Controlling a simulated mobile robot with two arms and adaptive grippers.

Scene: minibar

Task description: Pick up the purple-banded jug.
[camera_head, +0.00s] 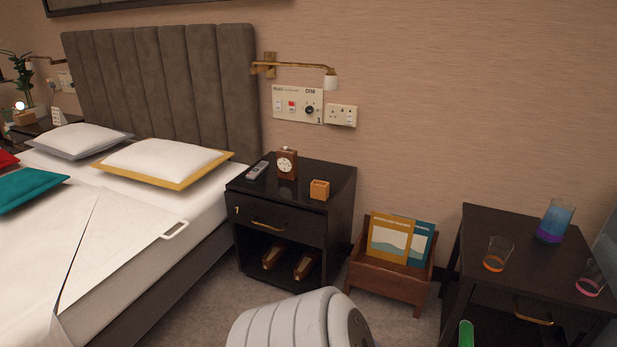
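The purple-banded jug (558,217) stands upright on the dark side table (493,223) at the right, near the wall. It is translucent blue with a purple band around its base. Neither of my grippers is in view. A grey, ribbed, rounded part of my own body shows at the bottom centre, well left of the jug.
An orange-banded glass (496,254) and a pink-banded glass (591,278) stand on the same table, in front of the jug. A wooden magazine rack (388,285) is left of the table. A black nightstand (330,185) and a bed (130,225) lie further left.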

